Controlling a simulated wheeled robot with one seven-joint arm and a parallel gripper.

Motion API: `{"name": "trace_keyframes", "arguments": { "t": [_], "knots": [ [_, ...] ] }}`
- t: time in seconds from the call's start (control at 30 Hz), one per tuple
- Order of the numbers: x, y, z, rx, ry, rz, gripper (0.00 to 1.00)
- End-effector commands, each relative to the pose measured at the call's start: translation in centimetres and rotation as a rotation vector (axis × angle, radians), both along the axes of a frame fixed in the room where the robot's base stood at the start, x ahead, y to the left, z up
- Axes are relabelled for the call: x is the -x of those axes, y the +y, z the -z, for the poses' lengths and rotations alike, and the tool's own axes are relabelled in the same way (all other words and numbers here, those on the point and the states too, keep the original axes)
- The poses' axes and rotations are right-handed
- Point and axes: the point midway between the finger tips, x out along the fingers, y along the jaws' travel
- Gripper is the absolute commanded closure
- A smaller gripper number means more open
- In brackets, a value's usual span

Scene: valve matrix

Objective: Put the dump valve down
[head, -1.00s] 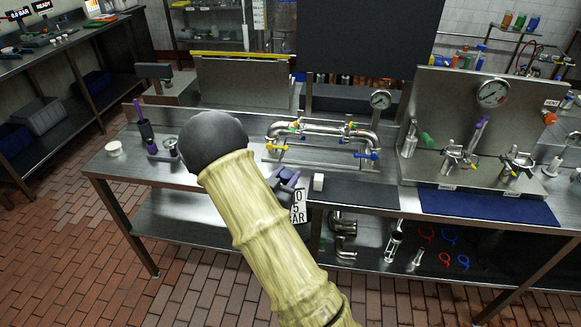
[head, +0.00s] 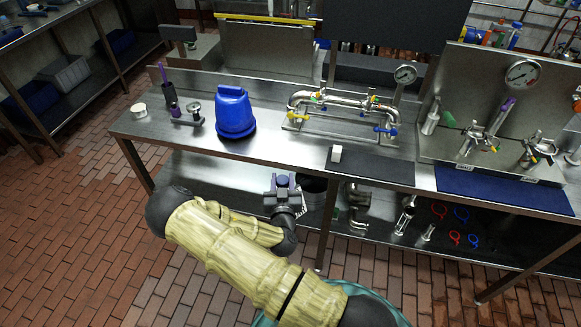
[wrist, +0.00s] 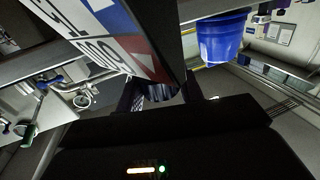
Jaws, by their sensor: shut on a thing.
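My gripper (head: 283,190) is low in front of the bench's front edge, above the lower shelf, in the head view. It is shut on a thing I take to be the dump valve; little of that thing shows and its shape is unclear. In the wrist view the dark fingers (wrist: 163,94) sit behind a large lettered plate in white, blue and red (wrist: 100,35). A small white tag also hangs by the gripper in the head view. The plate hides much of the held thing.
The steel bench (head: 262,152) carries a blue vessel (head: 235,112), a purple-handled valve (head: 170,95), a pipe manifold (head: 340,103) and a white block (head: 336,154) by a dark mat (head: 375,168). A dark bucket-like thing (head: 315,190) and pipe elbows (head: 356,200) are on the lower shelf.

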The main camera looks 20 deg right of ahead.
Motion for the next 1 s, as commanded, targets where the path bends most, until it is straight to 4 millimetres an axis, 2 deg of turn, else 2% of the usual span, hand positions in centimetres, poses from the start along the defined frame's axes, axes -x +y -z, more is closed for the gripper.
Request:
{"name": "trace_keyframes", "arguments": {
  "t": [0.4,1.0],
  "knots": [
    [1.0,3.5,2.2,0.004,0.0,-0.3,1.0],
    [1.1,3.9,2.4,-0.002,-0.003,-0.324,1.0]
  ]
}}
